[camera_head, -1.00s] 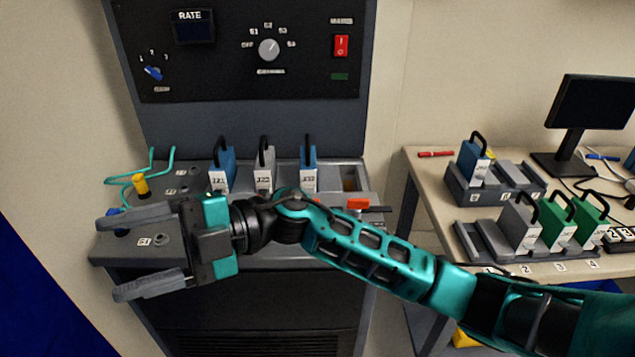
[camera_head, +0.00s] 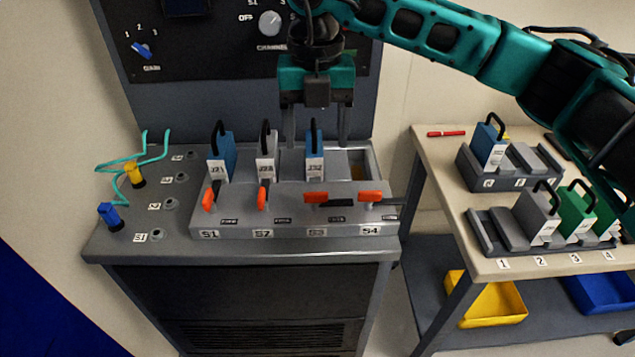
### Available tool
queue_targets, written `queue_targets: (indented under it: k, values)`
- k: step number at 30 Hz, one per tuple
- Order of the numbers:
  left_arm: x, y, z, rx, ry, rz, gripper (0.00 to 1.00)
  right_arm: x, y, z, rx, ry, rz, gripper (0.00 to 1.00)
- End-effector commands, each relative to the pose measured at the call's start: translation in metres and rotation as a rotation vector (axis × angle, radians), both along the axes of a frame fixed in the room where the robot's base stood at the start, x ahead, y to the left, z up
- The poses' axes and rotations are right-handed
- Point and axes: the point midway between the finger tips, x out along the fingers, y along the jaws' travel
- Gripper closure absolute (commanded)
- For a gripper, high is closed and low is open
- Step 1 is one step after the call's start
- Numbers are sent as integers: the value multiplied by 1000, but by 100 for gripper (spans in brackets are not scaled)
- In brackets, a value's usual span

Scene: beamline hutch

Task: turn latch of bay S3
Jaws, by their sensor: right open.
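The latch of bay S3 (camera_head: 318,199) has an orange-red handle and lies sideways, above the S3 label (camera_head: 316,232) on the bay block's sloped front. A blue module (camera_head: 314,168) with a black loop handle stands in the slot behind it. My right gripper (camera_head: 317,140) points down with its fingers open, one on each side of the blue module's upper part in the picture. It is behind and above the latch, apart from it. I cannot tell whether a finger touches the module. My left gripper is out of view.
The S1 latch (camera_head: 210,196) and S2 latch (camera_head: 264,194) point toward the front; the S4 latch (camera_head: 371,197) lies sideways. Blue (camera_head: 220,163) and grey (camera_head: 265,165) modules stand behind S1 and S2. Plugs with a teal cable (camera_head: 135,174) are at left. A side table (camera_head: 463,240) stands at right.

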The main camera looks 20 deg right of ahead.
Motion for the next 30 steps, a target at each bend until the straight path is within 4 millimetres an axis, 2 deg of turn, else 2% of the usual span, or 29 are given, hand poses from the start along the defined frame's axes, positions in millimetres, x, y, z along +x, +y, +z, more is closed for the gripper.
queue_targets:
  k: [9,15,21,30]
  values:
    - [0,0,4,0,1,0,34,-2,0,-66,2,6,4,30]
    - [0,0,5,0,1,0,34,-1,1,-99,4,4,4,30]
    - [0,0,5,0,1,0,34,-1,1,-114,5,2,4,30]
    - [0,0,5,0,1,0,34,-1,1,-116,5,2,5,30]
